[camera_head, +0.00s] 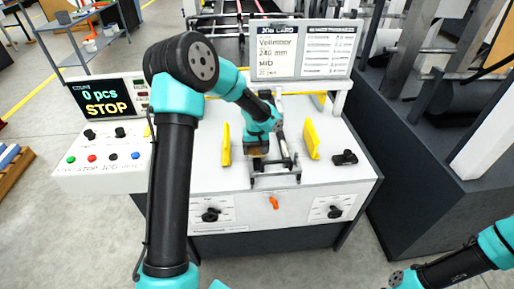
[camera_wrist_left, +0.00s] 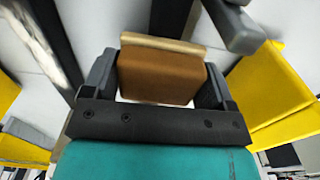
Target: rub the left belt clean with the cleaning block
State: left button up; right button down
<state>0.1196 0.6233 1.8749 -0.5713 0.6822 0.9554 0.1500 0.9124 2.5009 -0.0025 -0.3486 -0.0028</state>
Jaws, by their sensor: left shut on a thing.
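My left gripper (camera_head: 258,148) is above the white machine top, between two yellow guides. It is shut on the brown cleaning block (camera_wrist_left: 160,75), which has a paler tan edge and sits between both fingers in the left wrist view. The block also shows as a small brown patch in the head view (camera_head: 257,151). Which strip is the left belt is hard to tell, because my arm and gripper cover part of the grey and black fixture (camera_head: 275,180). Contact between block and belt cannot be made out. My right arm enters at the lower right; its gripper is not in view.
The yellow guides (camera_head: 224,144) and (camera_head: 311,139) stand on either side of the fixture. A job card board (camera_head: 303,50) stands behind. A control box (camera_head: 103,150) with a STOP display is at left. A small black part (camera_head: 345,158) lies at right on the white top.

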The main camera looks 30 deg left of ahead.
pick_arm(q)
jog(key=shift+s+a, duration=0.5)
jog(key=shift+a, duration=0.2)
jog(key=shift+s+a+r, duration=0.1)
jog(key=shift+a+r, duration=0.05)
jog(key=shift+a, duration=0.05)
jog(key=shift+d+r, duration=0.1)
jog(key=shift+r, duration=3.85)
